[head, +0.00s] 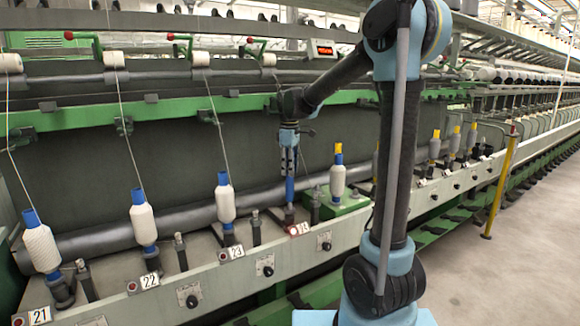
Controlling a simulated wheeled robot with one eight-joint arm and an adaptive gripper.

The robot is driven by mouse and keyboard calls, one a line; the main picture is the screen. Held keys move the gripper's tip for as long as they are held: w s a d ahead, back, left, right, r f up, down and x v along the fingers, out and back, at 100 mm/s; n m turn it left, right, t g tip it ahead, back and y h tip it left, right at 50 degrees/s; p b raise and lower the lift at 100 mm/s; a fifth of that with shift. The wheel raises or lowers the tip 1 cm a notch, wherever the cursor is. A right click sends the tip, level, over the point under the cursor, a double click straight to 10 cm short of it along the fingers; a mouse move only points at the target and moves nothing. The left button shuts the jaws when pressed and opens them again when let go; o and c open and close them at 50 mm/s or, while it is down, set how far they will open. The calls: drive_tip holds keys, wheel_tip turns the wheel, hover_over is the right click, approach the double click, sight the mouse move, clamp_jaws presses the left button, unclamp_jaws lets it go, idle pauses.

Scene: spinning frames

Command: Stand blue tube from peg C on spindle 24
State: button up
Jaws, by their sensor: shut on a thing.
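My gripper (289,165) points down at the spinning frame, left of my arm column. It is shut on a blue tube (290,188), which is bare and upright. The tube is just behind a number plate (299,229) that is hard to read; it comes after plate 23 in the row. The tube's lower end is at or just above a dark spindle base (289,214); I cannot tell whether it is seated. A green block (346,205) stands to the right, with short dark pegs by it; no peg letters are legible.
Wound bobbins on blue tubes stand at plates 21 (41,245), 22 (143,218) and 23 (225,198). Another bobbin (337,181) stands close right of my gripper. Threads hang from above. A yellow post (502,185) and clear floor are on the right.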

drive_tip(key=shift+f, duration=1.75)
drive_tip(key=shift+s+f, duration=0.1)
drive_tip(key=shift+f, duration=0.25)
drive_tip(key=o, duration=1.1)
drive_tip(key=shift+r, duration=0.1)
wheel_tip(320, 180, up, 12)
drive_tip(key=shift+f, duration=0.15)
